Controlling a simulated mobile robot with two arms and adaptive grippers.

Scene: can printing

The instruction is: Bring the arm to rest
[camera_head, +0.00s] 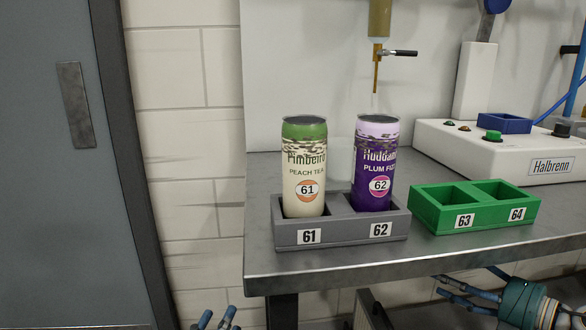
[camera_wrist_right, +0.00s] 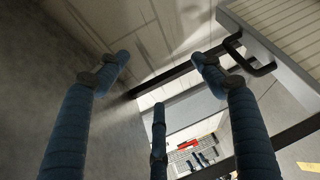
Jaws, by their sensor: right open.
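My right gripper (camera_head: 458,286) is below the table's front edge at the lower right, its blue fingers spread apart and pointing left. In the right wrist view the fingers of this gripper (camera_wrist_right: 162,72) are open with nothing between them. My left gripper (camera_head: 217,318) shows only as blue fingertips at the bottom edge, left of the table. The rest of it is out of the frame, and I cannot tell its opening.
The metal table (camera_head: 345,262) holds a grey holder (camera_head: 340,233) with a peach can (camera_head: 304,170) in slot 61 and a purple can (camera_head: 375,165) in slot 62. An empty green holder (camera_head: 440,215), numbered 63 and 64, stands beside a white machine (camera_head: 500,150). A grey door (camera_head: 50,200) is left.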

